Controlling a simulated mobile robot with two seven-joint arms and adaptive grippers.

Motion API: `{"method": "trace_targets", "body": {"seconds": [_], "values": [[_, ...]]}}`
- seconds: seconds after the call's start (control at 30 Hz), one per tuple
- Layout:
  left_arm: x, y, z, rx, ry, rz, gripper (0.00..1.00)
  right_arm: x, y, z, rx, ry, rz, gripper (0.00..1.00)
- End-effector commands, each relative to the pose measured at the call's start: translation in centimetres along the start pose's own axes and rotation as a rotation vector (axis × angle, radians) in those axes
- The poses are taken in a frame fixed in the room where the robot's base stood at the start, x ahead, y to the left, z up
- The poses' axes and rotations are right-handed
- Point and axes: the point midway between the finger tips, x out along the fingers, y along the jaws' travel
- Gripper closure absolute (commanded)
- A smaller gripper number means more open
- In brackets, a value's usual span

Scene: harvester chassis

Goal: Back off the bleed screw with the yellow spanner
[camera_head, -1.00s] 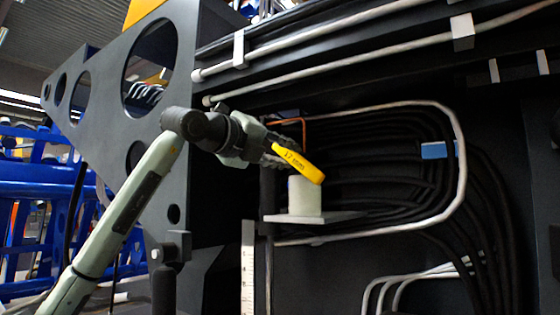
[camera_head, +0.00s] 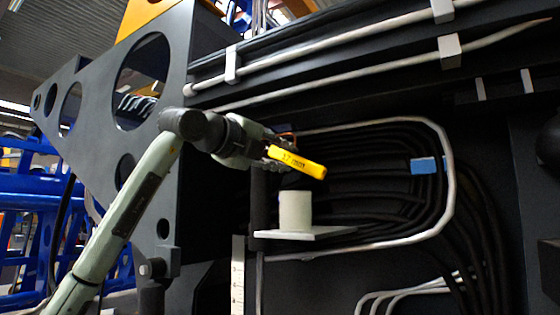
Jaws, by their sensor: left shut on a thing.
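The yellow spanner (camera_head: 297,162) shows right of centre, marked with a size in mm that is hard to read. My left gripper (camera_head: 275,153) is shut on its left end, and the spanner points right and slightly down. It is held above a white cylinder (camera_head: 295,211), with a visible gap between them. I cannot make out a bleed screw; the gripper and spanner may hide it. My right gripper is not in view.
The white cylinder stands on a small pale shelf (camera_head: 325,234). A pale bent pipe (camera_head: 450,190) and black hoses (camera_head: 385,185) lie behind and right. A grey plate with round holes (camera_head: 95,95) stands left. Pale pipes (camera_head: 330,68) run above.

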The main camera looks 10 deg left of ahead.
Motion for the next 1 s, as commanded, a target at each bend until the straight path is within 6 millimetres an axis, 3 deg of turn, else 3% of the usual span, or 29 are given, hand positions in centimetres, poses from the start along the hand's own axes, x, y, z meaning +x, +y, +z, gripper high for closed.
{"method": "trace_targets", "body": {"seconds": [0.27,0.47,1.0], "values": [[-0.1,-0.2,0.1,-0.007,-0.001,-0.003,1.0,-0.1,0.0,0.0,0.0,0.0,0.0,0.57],[0.0,-1.5,0.2,-0.085,-0.002,-0.011,1.0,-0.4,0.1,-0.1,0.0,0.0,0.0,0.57],[-0.7,-0.9,0.1,-0.053,-0.002,-0.009,1.0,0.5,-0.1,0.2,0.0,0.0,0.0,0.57]]}}
